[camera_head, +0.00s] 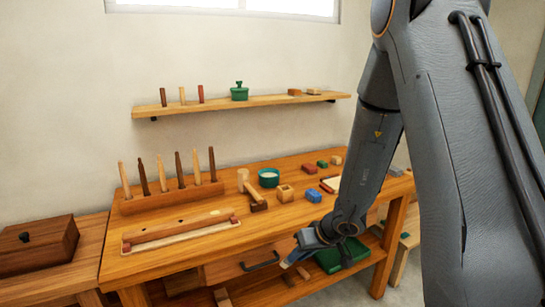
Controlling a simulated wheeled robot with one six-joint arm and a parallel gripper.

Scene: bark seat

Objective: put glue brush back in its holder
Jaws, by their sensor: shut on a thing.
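My gripper (297,257) hangs low at the front of the workbench, in front of its front edge. It is shut on a small, pale, thin thing, mostly hidden by the fingers, which looks like the glue brush (286,264). A small light wooden block with a dark hole (285,193) stands on the bench and looks like the brush holder; it is up and behind my gripper. A green pot with white content (269,177), likely glue, stands just left of and behind that block.
A rack (140,205) with several upright tools stands at the back left of the bench. A mallet (254,195), blue blocks (313,195) and other small blocks lie nearby. A long wooden piece (180,236) lies at front left. A green tray (342,255) is below the bench top.

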